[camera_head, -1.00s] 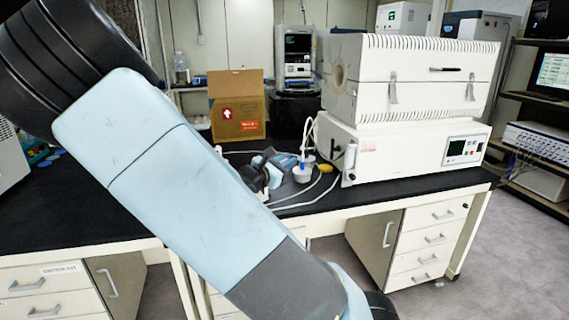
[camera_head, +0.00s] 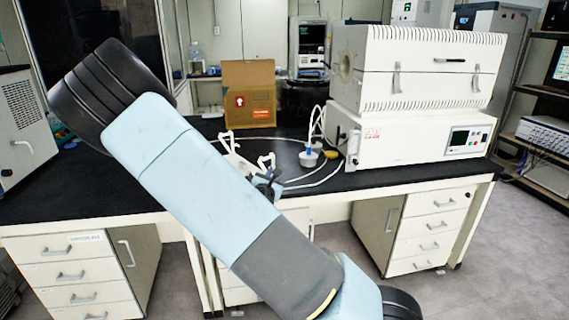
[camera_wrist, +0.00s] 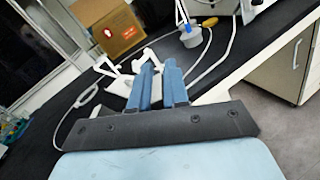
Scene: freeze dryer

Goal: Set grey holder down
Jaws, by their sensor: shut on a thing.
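The grey holder (camera_head: 236,159), a pale, near-white piece with two bent arms, is over the black bench top, left of the white and blue cup. It also shows in the wrist view (camera_wrist: 122,83) at and beyond the fingertips. My gripper (camera_wrist: 157,70) has its two blue fingers close together, shut on the holder. In the head view my own arm hides most of the gripper and part of the holder. I cannot tell whether the holder touches the bench.
The black bench top (camera_head: 110,190) has free room at left. A cardboard box (camera_head: 249,95) stands behind the holder. The white and blue cup (camera_head: 309,156), with white tubing and a yellow piece (camera_head: 331,154), is to the right. The white furnace unit (camera_head: 415,140) stands further right.

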